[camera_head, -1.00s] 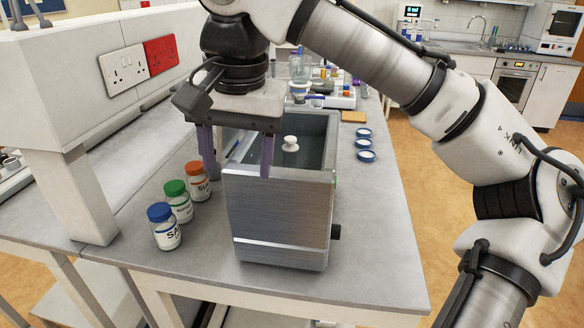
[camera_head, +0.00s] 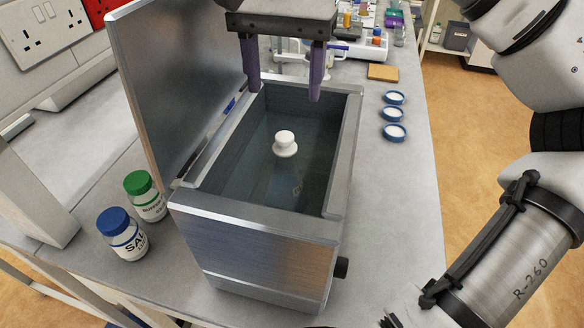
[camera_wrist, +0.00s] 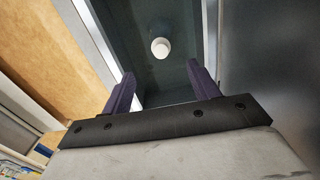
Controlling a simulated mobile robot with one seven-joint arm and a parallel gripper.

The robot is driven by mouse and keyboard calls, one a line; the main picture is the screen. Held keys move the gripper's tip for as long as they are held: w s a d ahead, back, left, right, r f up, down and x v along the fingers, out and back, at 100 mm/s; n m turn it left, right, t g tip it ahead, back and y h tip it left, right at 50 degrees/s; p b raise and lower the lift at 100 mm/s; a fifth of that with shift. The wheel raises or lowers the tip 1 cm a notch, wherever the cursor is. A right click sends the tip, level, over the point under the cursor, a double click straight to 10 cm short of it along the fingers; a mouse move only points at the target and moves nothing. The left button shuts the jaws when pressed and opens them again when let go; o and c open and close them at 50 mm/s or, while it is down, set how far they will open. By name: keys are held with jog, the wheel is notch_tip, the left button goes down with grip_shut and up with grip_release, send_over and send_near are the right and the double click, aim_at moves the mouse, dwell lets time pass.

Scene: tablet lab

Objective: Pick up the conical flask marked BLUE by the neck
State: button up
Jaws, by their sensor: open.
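A white stopper (camera_head: 285,140) stands in the water bath, with a faint clear flask body (camera_head: 290,178) below it. I can read no BLUE marking on the flask. The stopper also shows in the wrist view (camera_wrist: 160,48), seen between and ahead of my fingers. The bath (camera_head: 255,255) is a brushed-metal box with its grey lid (camera_head: 180,75) standing open on its left side. My gripper (camera_head: 284,92) is open and empty, with purple fingers pointing down near the far end of the bath, apart from the stopper. My gripper also shows in the wrist view (camera_wrist: 158,78).
A blue-capped bottle (camera_head: 124,235) and a green-capped bottle (camera_head: 146,196) stand left of the bath. Several blue-rimmed dishes (camera_head: 394,132) lie on the bench to the right, near a brown pad (camera_head: 383,72). Lab gear crowds the far bench.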

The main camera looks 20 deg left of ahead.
aim_at(285, 155)
notch_tip(285, 155, down, 8)
jog(key=shift+s+f, duration=0.1)
jog(key=shift+f, duration=0.05)
jog(key=shift+w+f+p, duration=0.2)
jog(key=shift+f+p, duration=0.35)
jog(key=shift+f, duration=2.1)
grip_shut()
